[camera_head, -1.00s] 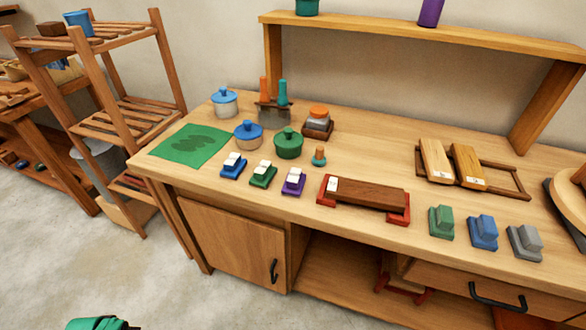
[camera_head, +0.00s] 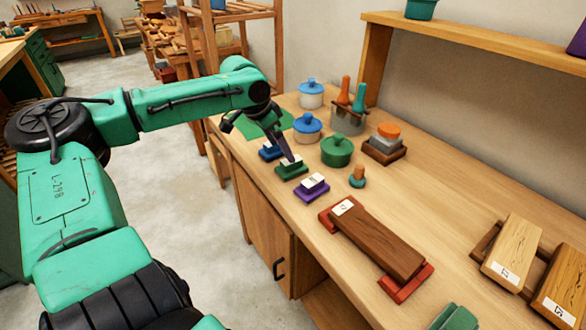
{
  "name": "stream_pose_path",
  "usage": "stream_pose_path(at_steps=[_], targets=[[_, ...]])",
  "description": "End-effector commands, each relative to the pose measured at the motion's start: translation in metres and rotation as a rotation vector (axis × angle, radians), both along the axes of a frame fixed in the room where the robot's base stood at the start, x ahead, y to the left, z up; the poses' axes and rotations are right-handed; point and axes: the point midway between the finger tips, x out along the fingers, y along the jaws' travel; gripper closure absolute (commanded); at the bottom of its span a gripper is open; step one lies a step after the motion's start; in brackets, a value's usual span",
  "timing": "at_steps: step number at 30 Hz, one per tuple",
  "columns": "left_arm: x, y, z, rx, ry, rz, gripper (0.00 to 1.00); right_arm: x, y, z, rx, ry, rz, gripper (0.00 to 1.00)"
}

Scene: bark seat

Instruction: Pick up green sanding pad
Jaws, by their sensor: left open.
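A small green pad with a white top (camera_head: 291,170) lies near the front edge of the workbench, between a blue one (camera_head: 270,152) and a purple one (camera_head: 312,188). Another green block (camera_head: 455,318) is partly cut off at the bottom of the view. My left gripper (camera_head: 288,152) is open and points down at the green pad with the white top. A dark finger covers part of that pad. I cannot tell whether it touches. My right gripper is not in view.
A wooden block in a red holder (camera_head: 378,240) lies to the right. A shelf (camera_head: 460,40) stands behind.

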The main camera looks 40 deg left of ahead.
Motion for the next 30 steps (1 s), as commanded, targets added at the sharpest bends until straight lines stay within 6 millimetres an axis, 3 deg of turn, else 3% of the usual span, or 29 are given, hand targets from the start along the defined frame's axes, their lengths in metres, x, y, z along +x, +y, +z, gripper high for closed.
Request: stream_pose_path(at_steps=[12, 20, 23, 27, 30], targets=[[0.021, -0.010, -0.064, 0.002, 0.004, 0.000, 0.00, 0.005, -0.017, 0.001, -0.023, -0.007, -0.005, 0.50], [0.025, -0.011, -0.069, -0.001, -0.004, 0.001, 0.00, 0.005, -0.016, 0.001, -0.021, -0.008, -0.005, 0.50], [0.024, -0.011, -0.069, 0.000, -0.003, 0.001, 0.34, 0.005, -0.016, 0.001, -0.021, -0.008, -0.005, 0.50], [0.024, -0.011, -0.069, 0.000, -0.003, 0.001, 0.88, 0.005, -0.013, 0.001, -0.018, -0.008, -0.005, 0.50], [0.024, -0.011, -0.069, 0.000, -0.003, 0.001, 0.90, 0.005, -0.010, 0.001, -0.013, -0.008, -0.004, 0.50]])
